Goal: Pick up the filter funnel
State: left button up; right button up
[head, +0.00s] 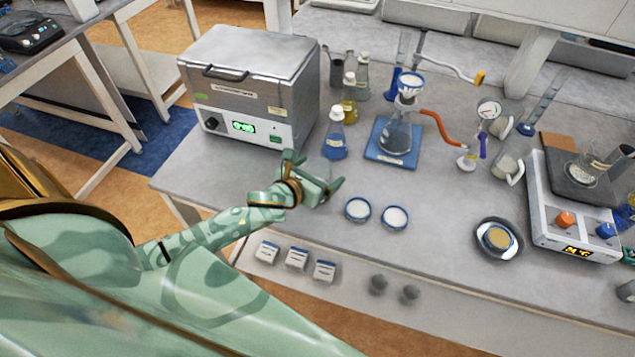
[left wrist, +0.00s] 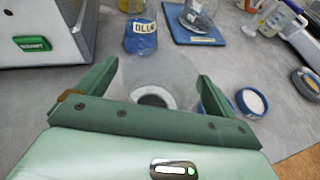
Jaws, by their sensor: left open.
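A clear, cone-like glass piece (left wrist: 158,76) with a pale ring at its bottom stands on the bench between my left jaws in the left wrist view; it looks like a funnel, but I cannot be sure. In the head view it is faint and mostly hidden behind the gripper. My left gripper (head: 318,183) is open; its fingers (left wrist: 152,88) lie on either side of the glass, with no clear contact. A white, blue-rimmed funnel (head: 410,84) sits upright on a flask (head: 396,134) on a blue base, well right of the gripper. My right gripper is not in view.
A blue-liquid flask (head: 334,142) stands just beyond the gripper. A grey heated box (head: 252,85) is to the left. Two blue-rimmed dishes (head: 358,209) lie to the right. Three small boxes (head: 297,259) lie near the front edge.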

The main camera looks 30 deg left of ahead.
pick_arm(q)
jog(key=c, duration=1)
jog(key=shift+r, duration=0.15)
jog(key=shift+c, duration=0.2)
